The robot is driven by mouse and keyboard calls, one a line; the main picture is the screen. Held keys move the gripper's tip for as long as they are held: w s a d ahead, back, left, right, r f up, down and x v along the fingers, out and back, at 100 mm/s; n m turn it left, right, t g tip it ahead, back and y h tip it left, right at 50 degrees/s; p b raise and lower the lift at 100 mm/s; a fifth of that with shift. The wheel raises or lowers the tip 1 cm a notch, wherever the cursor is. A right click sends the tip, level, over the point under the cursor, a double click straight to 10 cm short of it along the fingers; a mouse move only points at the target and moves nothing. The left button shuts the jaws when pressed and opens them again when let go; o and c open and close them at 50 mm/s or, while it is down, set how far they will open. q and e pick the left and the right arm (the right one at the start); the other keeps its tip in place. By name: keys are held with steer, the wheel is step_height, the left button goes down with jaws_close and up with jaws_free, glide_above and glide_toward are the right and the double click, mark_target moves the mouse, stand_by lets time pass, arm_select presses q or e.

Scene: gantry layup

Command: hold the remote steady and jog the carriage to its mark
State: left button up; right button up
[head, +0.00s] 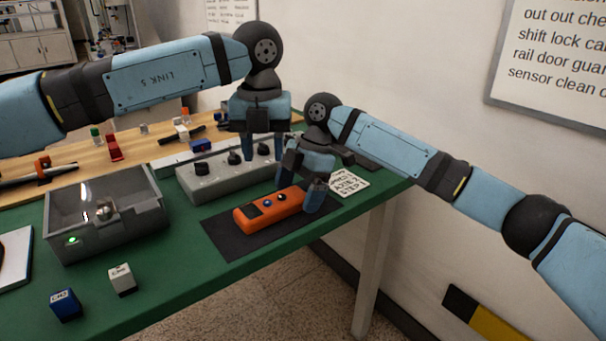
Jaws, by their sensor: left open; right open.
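The orange remote (252,222) lies on a dark mat (225,240) on the green bench, with a dark display and two buttons, one bluish, on its top face. My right gripper (299,186) is open at the remote's right end, fingers pointing down; I cannot tell whether they touch it. My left gripper (264,146) is open and higher, behind the remote and over the right end of a grey control box (205,188) with several dark knobs. It appears to hold nothing. I cannot make out for certain which part is the carriage, or its mark.
A grey open-topped box (105,243) with a green light stands at left. A blue block (65,306) and a white block (122,280) sit near the front. A lettered card (348,184) lies right of my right gripper. A wooden strip with small parts runs along the back.

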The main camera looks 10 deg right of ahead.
steer(key=shift+a+f, duration=0.1)
steer(key=shift+f, duration=0.1)
steer(key=c, duration=1.2)
arm_select(q)
steer(key=shift+c, duration=0.2)
arm_select(e)
steer(key=shift+o, duration=0.2)
arm_select(q)
jaws_close()
stand_by(1.1)
